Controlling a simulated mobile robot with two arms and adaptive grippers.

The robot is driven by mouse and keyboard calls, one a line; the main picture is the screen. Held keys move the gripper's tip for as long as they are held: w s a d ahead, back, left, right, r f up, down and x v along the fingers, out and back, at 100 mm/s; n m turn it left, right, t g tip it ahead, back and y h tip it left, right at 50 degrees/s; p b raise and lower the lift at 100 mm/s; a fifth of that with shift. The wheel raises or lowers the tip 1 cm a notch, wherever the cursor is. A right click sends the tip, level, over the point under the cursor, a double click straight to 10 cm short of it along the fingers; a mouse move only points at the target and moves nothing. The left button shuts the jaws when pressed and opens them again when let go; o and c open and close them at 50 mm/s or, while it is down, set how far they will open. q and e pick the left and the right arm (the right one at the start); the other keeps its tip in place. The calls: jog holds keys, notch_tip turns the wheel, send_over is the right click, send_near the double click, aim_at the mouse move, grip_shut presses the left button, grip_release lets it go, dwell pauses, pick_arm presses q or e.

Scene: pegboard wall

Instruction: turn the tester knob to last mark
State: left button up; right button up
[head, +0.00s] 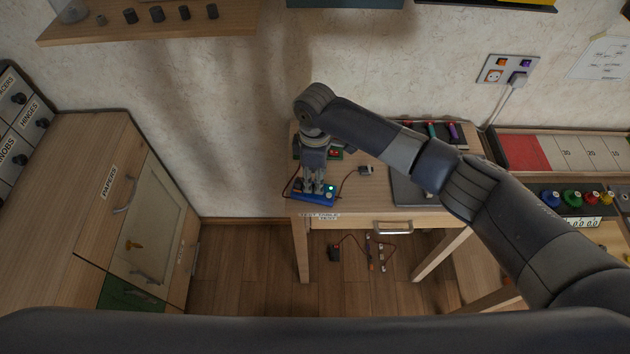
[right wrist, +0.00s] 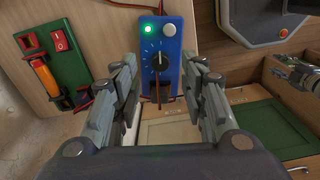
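The blue tester (right wrist: 173,48) fills the upper middle of the right wrist view, with a lit green lamp (right wrist: 148,29) and a grey round button (right wrist: 168,31). Its black knob (right wrist: 158,63) sits below them with white marks around it; I cannot tell clearly which mark it points at. My right gripper (right wrist: 161,80) is open, one finger on either side of the knob, with visible gaps. In the head view the tester (head: 316,197) lies at the table's front left, partly hidden beneath my right gripper (head: 316,188). My left gripper is not in view.
A green board (right wrist: 62,60) with a red switch (right wrist: 59,41) and an orange cylinder lies beside the tester. Dark and red wires (head: 345,185) run from it. A dark flat case (head: 408,190) lies to the right on the table (head: 360,208). Loose leads (head: 370,252) lie below.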

notch_tip(320, 180, up, 8)
jog(key=shift+r, duration=0.2)
jog(key=shift+f, duration=0.1)
dwell(0.4)
